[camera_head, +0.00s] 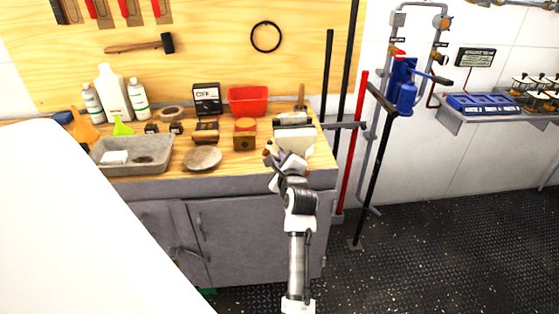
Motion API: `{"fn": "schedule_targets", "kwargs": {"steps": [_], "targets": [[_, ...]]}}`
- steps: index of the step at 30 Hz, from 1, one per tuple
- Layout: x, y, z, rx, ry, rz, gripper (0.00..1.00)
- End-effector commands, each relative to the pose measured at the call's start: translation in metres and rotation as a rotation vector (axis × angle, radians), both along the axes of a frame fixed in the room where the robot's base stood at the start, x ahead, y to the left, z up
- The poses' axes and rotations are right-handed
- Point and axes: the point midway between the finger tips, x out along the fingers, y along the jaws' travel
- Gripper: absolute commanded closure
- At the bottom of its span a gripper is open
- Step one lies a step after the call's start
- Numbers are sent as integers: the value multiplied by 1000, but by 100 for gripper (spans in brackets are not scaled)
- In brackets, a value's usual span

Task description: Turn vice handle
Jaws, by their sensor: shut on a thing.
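The vice (296,142) is cream with dark jaws on top. It sits at the right front corner of the wooden workbench (233,167). My gripper (275,156) reaches up from below to the front left of the vice. It is shut on the vice handle, which is mostly hidden behind the fingers. A small reddish-brown spot shows beside the fingertips, too small to make out. The handle's angle cannot be told from this view.
A wooden block with an orange top (245,134), a round dish (202,158) and a grey basin (132,154) stand left of the vice. A red bin (248,100) is behind. Upright bars (353,147) stand right of the bench.

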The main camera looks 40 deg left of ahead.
Motion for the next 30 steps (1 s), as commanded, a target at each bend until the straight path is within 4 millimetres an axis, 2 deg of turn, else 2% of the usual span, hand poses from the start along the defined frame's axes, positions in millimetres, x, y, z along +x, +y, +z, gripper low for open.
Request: {"fn": "schedule_targets", "kwargs": {"steps": [3, 4, 7, 16, 20, 23, 30], "targets": [[1, -3, -2, -2, 4, -4, 100], [1, -3, -2, -2, 4, -4, 82], [1, -2, -2, -2, 3, -4, 69], [0, -2, -1, -2, 1, -2, 69], [-5, -9, -1, -2, 1, -3, 69], [-12, -22, 1, -1, 0, -4, 69], [-40, -65, 8, -2, 0, -4, 69]]}}
